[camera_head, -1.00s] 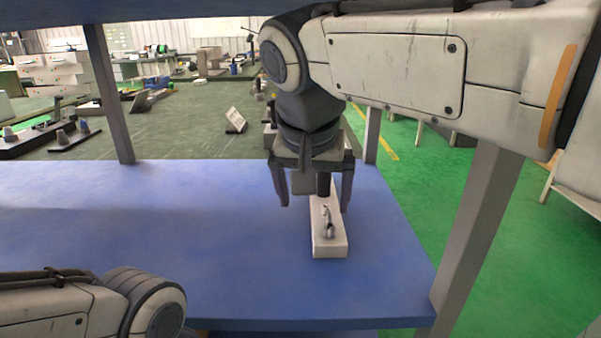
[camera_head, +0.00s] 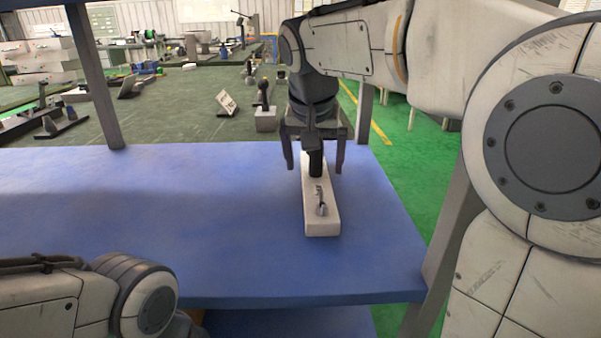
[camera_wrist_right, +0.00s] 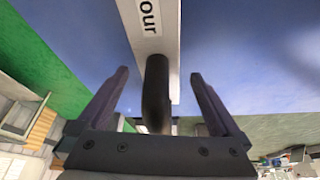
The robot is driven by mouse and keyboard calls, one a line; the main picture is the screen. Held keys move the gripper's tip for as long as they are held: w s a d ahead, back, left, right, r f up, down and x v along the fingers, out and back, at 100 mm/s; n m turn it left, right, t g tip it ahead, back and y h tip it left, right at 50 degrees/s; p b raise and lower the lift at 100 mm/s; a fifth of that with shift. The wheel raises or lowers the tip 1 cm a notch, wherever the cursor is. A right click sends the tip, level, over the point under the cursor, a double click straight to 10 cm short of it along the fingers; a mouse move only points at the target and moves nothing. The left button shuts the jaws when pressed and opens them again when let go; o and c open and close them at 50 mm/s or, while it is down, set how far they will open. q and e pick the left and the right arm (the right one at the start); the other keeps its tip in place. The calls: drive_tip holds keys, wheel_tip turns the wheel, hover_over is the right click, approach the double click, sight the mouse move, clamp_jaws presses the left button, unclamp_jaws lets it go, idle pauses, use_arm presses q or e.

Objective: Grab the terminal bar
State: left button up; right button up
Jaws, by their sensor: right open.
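A long white bar (camera_head: 322,226), which I take to be the terminal bar, lies on the blue table, pointing away from me. My right gripper (camera_head: 314,170) is open around the black post, one finger on each side, with a gap on both. The right wrist view shows the post (camera_wrist_right: 157,92) between the open fingers (camera_wrist_right: 160,73), and black lettering on the white bar (camera_wrist_right: 150,38). My left gripper is out of view.
The blue table (camera_head: 150,220) is bare left of the bar. A grey table leg (camera_head: 95,75) rises at the far left. Beyond the table stand a small white sign (camera_head: 226,102) and a dark knobbed part on a grey block (camera_head: 265,120).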

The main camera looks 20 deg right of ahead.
clamp_jaws()
drive_tip(key=shift+r, duration=0.15)
